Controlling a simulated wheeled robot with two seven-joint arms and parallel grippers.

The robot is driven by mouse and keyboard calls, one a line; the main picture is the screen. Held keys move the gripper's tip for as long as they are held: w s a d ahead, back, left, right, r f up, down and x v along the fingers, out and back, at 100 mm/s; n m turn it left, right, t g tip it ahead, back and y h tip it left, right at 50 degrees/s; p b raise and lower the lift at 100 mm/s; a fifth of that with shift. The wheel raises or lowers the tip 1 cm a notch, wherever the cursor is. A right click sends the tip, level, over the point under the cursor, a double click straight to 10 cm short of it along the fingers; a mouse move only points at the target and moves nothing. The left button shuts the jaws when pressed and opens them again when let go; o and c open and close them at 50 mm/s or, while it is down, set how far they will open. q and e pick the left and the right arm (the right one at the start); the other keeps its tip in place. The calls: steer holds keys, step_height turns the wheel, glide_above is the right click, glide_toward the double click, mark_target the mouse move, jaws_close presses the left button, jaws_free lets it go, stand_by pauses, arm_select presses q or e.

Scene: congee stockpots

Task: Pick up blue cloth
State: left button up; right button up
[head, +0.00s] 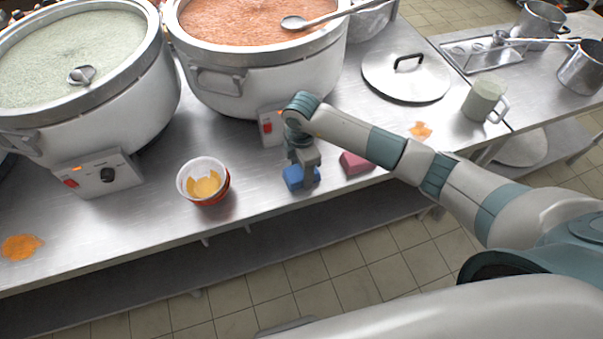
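The blue cloth (292,178) is a small folded block near the front edge of the steel table, in the head view. My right gripper (308,175) points down directly over it. One finger stands in front of the cloth, with blue showing on both sides of it. The far finger is hidden, so I cannot tell whether the gripper is closed on the cloth or still open around it. The cloth appears to be at table height. My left gripper is not in view.
A pink-red block (356,162) lies just right of the cloth. A white bowl (187,183) with yellow pieces stands to the left. Two big stockpots, one green (150,100) and one red (270,83), fill the back. Orange spills (20,247) mark the table.

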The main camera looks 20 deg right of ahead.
steer(key=c, duration=0.5)
steer(key=shift+r, duration=0.15)
steer(key=shift+c, duration=0.2)
steer(key=shift+r+b, duration=0.5)
steer(key=shift+r, duration=0.1)
step_height(320, 180, up, 2)
steer(key=shift+r+b, duration=0.25)
steer(key=shift+b, duration=0.45)
steer(key=s+d+r+b, duration=0.3)
steer(key=s+d+r, duration=0.3)
steer(key=d, duration=0.3)
steer(key=shift+s+d+r, duration=0.25)
steer(key=shift+s+r, duration=0.15)
steer(key=shift+r, duration=0.15)
